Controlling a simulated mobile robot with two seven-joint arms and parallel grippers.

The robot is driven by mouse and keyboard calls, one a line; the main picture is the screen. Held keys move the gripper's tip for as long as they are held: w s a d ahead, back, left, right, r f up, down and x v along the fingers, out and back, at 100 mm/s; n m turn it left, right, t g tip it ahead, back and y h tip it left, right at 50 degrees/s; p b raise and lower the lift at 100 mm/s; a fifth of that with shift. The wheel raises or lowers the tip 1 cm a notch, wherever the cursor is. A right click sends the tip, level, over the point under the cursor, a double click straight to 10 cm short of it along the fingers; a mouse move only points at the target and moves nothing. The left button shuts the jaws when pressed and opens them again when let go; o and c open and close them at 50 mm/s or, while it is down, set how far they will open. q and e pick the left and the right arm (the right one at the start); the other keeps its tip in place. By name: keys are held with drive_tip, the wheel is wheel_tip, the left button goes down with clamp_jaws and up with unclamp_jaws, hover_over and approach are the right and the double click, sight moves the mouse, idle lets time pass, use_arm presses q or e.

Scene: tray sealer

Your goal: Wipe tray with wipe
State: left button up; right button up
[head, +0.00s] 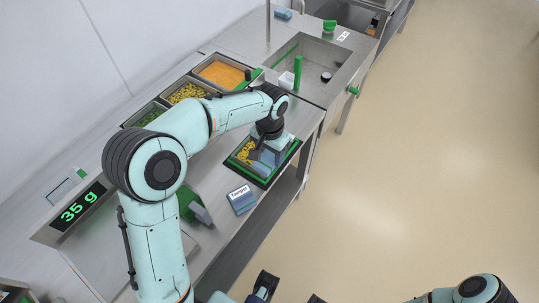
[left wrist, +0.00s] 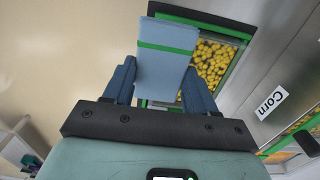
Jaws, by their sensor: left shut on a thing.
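A tray (left wrist: 232,50) of yellow pieces sits in a black and green frame (head: 240,173) at the counter's front edge. My left gripper (left wrist: 160,85) is shut on a light blue wipe (left wrist: 168,62) with a green band. In the left wrist view the wipe overlaps the tray's left side and hides part of the yellow contents. In the head view my left gripper (head: 264,156) is over the tray, and its arm hides part of it. I cannot tell whether the wipe touches the rim. Dark parts of my right gripper (head: 288,292) show at the bottom edge, mostly cut off.
Bins of orange, yellow and green food (head: 220,73) stand behind my left arm. A labelled blue block (head: 241,199) and a green-handled tool (head: 190,205) lie left of the frame. A sink (head: 313,65) is beyond; the floor is clear.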

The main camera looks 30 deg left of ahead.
use_arm(q)
drive_tip(key=shift+w+r+p, duration=0.1)
drive_tip(key=shift+r+p, duration=0.2)
drive_tip(key=shift+r, duration=0.35)
drive_tip(key=shift+r+p, duration=0.7)
drive_tip(key=shift+r, duration=0.15)
drive_tip(key=shift+r+p, duration=0.95)
drive_tip(key=shift+r, duration=0.15)
